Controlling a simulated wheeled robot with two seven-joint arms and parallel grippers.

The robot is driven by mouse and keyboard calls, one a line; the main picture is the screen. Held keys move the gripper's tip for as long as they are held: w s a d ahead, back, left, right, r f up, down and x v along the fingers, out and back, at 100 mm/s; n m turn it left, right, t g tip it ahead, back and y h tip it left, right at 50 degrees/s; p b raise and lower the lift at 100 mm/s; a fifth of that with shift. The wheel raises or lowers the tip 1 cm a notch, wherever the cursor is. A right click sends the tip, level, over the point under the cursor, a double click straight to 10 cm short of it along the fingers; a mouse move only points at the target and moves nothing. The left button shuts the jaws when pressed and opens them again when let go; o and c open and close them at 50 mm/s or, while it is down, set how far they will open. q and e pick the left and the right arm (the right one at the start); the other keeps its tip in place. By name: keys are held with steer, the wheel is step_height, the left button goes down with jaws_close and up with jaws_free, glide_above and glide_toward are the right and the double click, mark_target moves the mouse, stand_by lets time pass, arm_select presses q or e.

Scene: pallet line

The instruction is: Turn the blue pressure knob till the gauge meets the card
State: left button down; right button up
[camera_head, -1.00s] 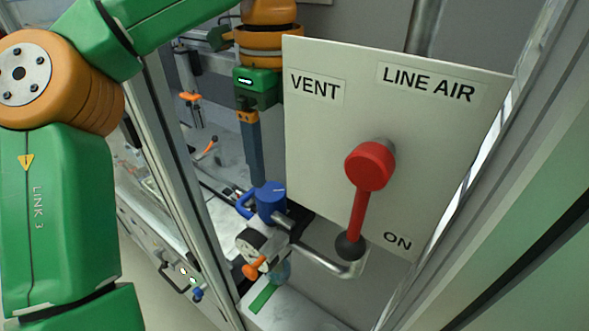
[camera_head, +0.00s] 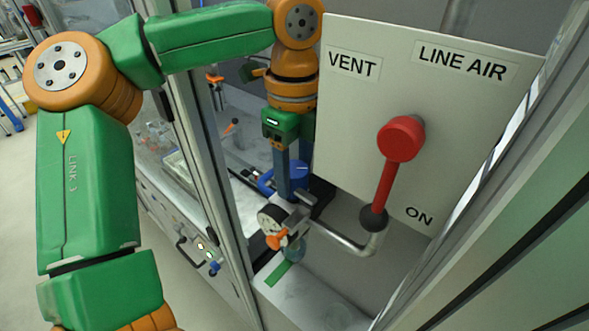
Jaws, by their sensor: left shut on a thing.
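The blue pressure knob (camera_head: 300,172) sits on top of the regulator on the metal air pipe, left of the red lever. My left gripper (camera_head: 284,190) reaches down from above and is shut on the knob. Its blue-grey fingers hide part of the knob. The small round gauge (camera_head: 268,219) is on the front of the regulator, turned away at a slant. Its needle and scale are too small to read. I cannot make out the card for certain. My right gripper is not in view.
A pale panel (camera_head: 350,115) marked VENT, LINE AIR and ON stands close right of my left gripper. Its red lever (camera_head: 388,180) points down towards ON. An orange handle (camera_head: 277,240) sticks out below the gauge. A metal frame post (camera_head: 205,150) stands left.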

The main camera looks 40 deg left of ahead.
arm_select(q)
steer(key=shift+n, duration=0.4)
steer(key=n, duration=0.3)
steer(key=shift+n, duration=2)
steer(key=shift+c, duration=1.3)
jaws_free()
steer(key=shift+w+a, duration=0.1)
